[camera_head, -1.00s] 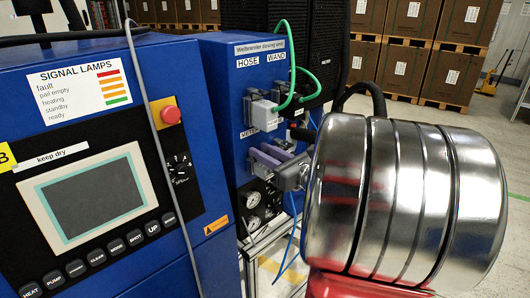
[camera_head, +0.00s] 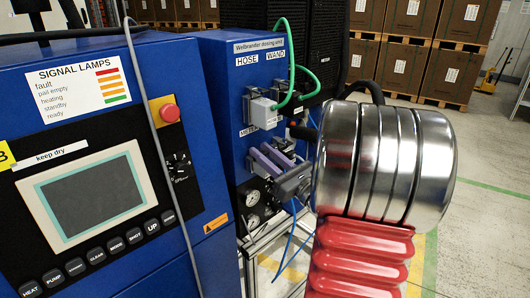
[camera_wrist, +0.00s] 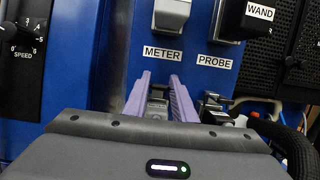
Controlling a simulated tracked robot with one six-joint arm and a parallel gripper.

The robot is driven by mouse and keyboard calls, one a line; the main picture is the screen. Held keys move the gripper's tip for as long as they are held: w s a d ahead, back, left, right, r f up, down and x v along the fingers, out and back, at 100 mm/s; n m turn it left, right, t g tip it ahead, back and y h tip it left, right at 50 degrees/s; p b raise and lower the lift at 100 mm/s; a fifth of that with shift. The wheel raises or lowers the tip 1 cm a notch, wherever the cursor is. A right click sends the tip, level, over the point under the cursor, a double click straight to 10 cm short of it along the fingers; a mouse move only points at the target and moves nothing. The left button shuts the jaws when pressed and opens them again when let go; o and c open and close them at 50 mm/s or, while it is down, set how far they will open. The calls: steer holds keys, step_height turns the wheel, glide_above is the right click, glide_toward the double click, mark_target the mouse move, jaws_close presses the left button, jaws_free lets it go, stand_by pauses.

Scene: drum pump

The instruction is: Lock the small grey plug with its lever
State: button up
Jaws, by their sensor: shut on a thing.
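My gripper (camera_head: 270,157) has two pale purple fingers and reaches to the blue cabinet's front below the METER label. In the wrist view its fingers (camera_wrist: 160,95) stand on both sides of a small grey part (camera_wrist: 158,97) and are shut on it. This part is at the small grey plug under METER; I cannot tell plug body from lever there. The fingers and gripper body hide most of it, so the lever's angle is unclear. In the head view the fingers cover the plug.
The WAND plug (camera_wrist: 245,18) and a dark PROBE connector (camera_wrist: 214,108) are to the right. Gauges (camera_head: 252,208) and blue tubes (camera_head: 292,235) lie below. A black hose (camera_wrist: 290,140) runs close on the right.

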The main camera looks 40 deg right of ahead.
steer(key=shift+f+t, duration=0.25)
steer(key=shift+t, duration=0.25)
steer(key=o, duration=1)
steer(key=shift+s, duration=0.15)
steer(key=v, duration=1.3)
steer(key=shift+s+a+f, duration=0.1)
steer(key=shift+s+f, duration=0.15)
